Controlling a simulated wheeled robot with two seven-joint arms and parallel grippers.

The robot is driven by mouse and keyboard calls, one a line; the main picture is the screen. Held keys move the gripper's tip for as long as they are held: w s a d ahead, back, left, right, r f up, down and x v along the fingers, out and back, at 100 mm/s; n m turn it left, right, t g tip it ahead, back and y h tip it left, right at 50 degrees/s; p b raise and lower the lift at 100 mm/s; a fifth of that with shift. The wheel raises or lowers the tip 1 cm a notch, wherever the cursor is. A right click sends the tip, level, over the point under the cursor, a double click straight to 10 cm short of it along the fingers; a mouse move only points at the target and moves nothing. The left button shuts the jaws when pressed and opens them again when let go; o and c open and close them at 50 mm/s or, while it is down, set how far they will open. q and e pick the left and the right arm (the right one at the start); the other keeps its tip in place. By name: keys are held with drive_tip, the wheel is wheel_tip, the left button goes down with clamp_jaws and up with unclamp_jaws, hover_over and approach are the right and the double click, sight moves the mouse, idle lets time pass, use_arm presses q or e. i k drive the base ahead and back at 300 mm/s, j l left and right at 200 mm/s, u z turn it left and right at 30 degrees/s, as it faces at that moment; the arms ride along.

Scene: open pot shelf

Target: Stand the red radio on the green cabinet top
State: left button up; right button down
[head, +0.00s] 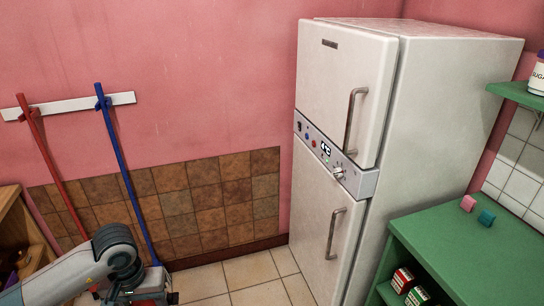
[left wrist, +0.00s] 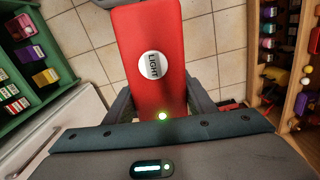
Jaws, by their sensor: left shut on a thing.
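The red radio (left wrist: 148,28) shows in the left wrist view as a long red box with a round white label reading LIGHT. My left gripper (left wrist: 160,103) is shut on it, a dark finger at each side. In the head view this gripper (head: 138,291) is at the bottom left edge, and little of the radio shows. The green cabinet top (head: 455,250) is at the lower right, far to the right of the gripper. My right gripper is not in view.
A white fridge (head: 345,90) stands between the gripper's side and the cabinet. A small green shelf (head: 515,93) with a sugar jar (head: 537,78) hangs above the cabinet. The front cabinet top is clear.

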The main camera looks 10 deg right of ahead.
sight(482, 272)
drive_tip(key=z, duration=2.5)
